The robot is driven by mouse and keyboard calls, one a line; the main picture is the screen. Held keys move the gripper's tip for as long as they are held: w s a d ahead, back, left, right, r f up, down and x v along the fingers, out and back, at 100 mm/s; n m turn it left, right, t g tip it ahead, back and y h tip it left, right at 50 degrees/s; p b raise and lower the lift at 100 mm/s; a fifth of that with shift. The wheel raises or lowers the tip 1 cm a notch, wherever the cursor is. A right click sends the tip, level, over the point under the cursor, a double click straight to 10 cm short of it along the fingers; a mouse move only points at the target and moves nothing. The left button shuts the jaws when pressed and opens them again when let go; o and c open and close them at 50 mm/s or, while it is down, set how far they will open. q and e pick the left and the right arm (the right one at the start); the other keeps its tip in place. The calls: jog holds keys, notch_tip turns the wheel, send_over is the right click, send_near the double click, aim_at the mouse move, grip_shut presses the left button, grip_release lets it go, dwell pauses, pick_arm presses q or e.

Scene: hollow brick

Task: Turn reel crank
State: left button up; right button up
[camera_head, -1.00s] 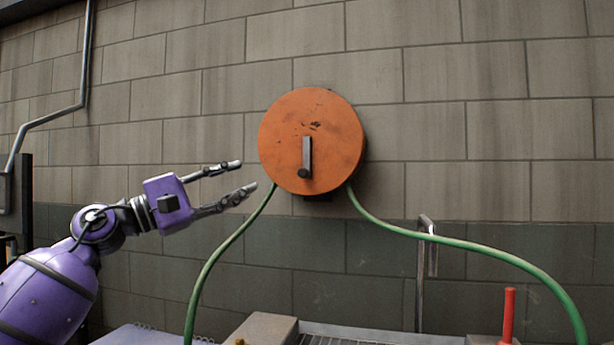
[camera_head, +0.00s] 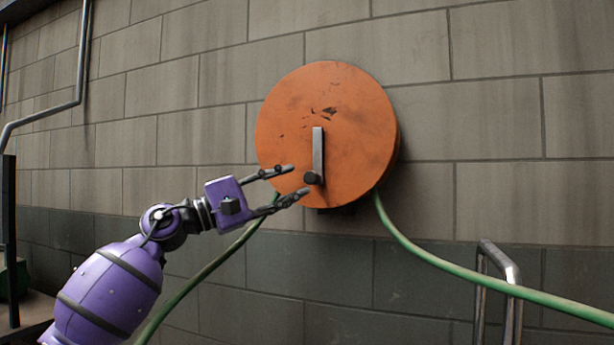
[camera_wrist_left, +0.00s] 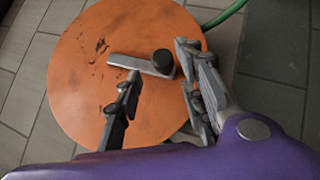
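The orange round reel (camera_head: 352,110) is mounted on the wall. Its grey crank arm (camera_head: 318,148) hangs straight down from the reel's middle and ends in a dark knob (camera_head: 313,178). My left gripper (camera_head: 299,181) is open, with its fingertips just left of the knob in the head view. In the left wrist view the open fingers (camera_wrist_left: 158,62) point at the knob (camera_wrist_left: 163,60), which appears in line with the gap between the tips. I cannot tell whether they touch it. The crank arm (camera_wrist_left: 133,65) and reel (camera_wrist_left: 75,75) also show there. My right gripper is not in view.
A green hose (camera_head: 440,263) runs from the reel to the lower right, with another length (camera_head: 205,272) behind my left arm. A metal rail (camera_head: 512,285) stands at the lower right. A grey pipe (camera_head: 48,117) runs along the block wall at the left.

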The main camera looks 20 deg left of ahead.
aim_at(304, 178)
pick_arm(q)
jog(key=x, duration=0.4)
jog(key=shift+w+d+p, duration=0.25)
jog(key=shift+w+p, duration=0.15)
jog(key=shift+c, duration=0.2)
jog(key=shift+r, duration=0.1)
jog(key=c, duration=0.9)
grip_shut()
jog(key=shift+r, duration=0.1)
